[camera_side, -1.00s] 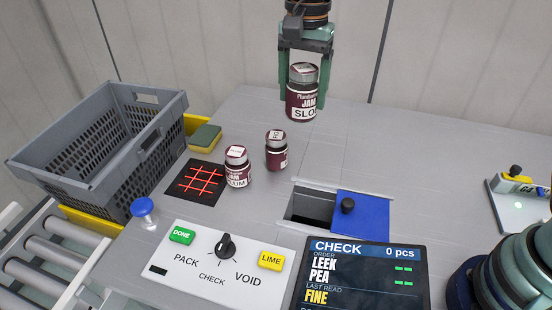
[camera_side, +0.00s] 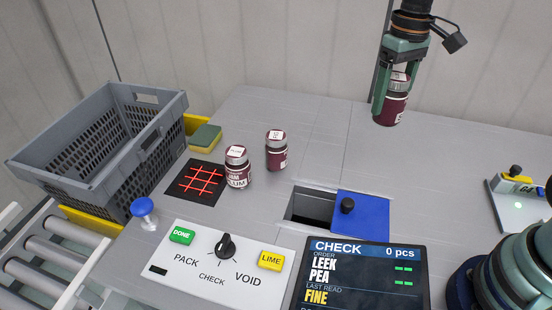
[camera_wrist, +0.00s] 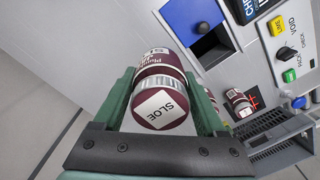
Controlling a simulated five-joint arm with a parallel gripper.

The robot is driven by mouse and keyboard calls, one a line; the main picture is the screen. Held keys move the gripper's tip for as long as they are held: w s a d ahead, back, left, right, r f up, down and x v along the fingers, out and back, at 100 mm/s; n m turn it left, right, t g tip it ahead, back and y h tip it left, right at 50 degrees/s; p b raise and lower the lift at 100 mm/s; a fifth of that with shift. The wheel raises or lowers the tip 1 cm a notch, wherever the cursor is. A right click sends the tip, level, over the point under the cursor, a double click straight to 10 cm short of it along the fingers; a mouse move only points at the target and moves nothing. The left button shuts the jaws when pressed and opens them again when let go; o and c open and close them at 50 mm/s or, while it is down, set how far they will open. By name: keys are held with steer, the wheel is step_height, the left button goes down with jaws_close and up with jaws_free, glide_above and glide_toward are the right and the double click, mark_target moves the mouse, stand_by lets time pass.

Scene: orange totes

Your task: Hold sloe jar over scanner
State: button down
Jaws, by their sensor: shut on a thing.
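In the wrist view the jar's lid label reads SLOE (camera_wrist: 162,107) between the fingers. The scanner (camera_side: 201,182), a black square with red crossing lines, lies flat at the left of the table. The jar is well to the right of the scanner and not over it.
A plum jar (camera_side: 237,168) stands beside the scanner, with another dark red jar (camera_side: 276,150) behind it. A grey crate (camera_side: 150,165) stands at left. A hole with a blue sliding cover (camera_side: 363,218), a control panel (camera_side: 215,270) and a CHECK screen (camera_side: 362,285) are in front.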

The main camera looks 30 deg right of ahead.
mark_target(404, 95)
steer(key=s+f, duration=0.2)
steer(key=shift+s+f, duration=0.2)
steer(key=shift+f, duration=0.2)
step_height(404, 95, up, 5)
steer(key=shift+f, duration=0.2)
steer(key=w+a+r+n+t, duration=0.2)
steer(key=w+a, duration=1.1)
steer(key=w+a+f+n+y, duration=0.1)
steer(key=w+a, duration=0.2)
steer(key=a, duration=0.8)
steer(key=w+a+f+n+y, duration=0.1)
steer(key=w+a+f+n, duration=0.15)
steer(key=a, duration=0.75)
steer(key=shift+m+t, duration=0.4)
steer(key=shift+m, duration=0.05)
step_height(404, 95, down, 15)
steer(key=shift+r, duration=0.1)
